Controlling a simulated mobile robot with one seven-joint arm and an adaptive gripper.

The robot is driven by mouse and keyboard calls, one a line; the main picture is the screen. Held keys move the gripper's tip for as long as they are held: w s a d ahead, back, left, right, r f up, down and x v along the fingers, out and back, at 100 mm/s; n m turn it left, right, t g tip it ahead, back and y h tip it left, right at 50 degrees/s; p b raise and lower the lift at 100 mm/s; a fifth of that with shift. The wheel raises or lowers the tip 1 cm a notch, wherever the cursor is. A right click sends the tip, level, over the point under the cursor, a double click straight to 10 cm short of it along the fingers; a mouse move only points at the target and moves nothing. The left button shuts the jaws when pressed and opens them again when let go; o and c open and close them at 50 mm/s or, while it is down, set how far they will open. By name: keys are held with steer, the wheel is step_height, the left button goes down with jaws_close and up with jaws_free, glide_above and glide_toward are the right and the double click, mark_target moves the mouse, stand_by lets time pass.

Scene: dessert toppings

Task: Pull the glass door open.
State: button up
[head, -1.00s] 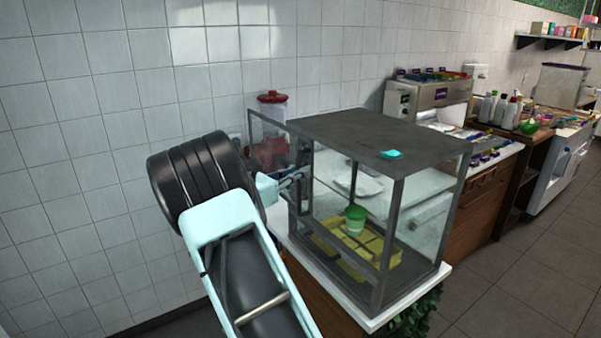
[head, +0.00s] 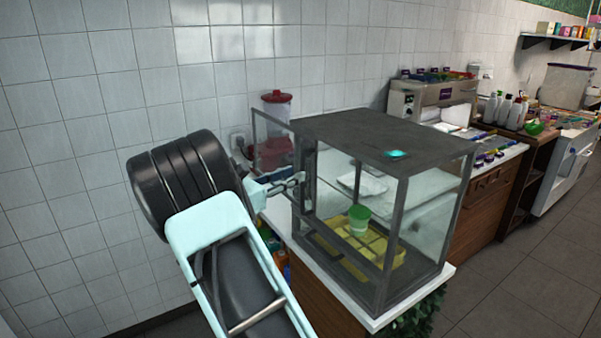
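A dark-framed glass case (head: 362,128) stands on a white-topped counter. Its glass door (head: 272,136) shows as a framed pane sticking out to the left from the case's left side, so it looks swung out. My gripper (head: 300,180) is just left of the case's left post, beside the door's lower part, with its fingers pointing right. I cannot tell whether it touches the door or the post. The fingers are small in view, and whether they are open or shut is unclear. The door's lower edge is hidden behind my gripper.
Inside the case are a green and white cup (head: 359,218), a yellow tray (head: 340,262) and a pale item on a shelf. A red-lidded container (head: 277,112) stands behind the door. A tiled wall is close behind. A machine (head: 432,95) and bottles stand to the right.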

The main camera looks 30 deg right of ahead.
steer(key=v, duration=0.7)
steer(key=shift+a, duration=0.15)
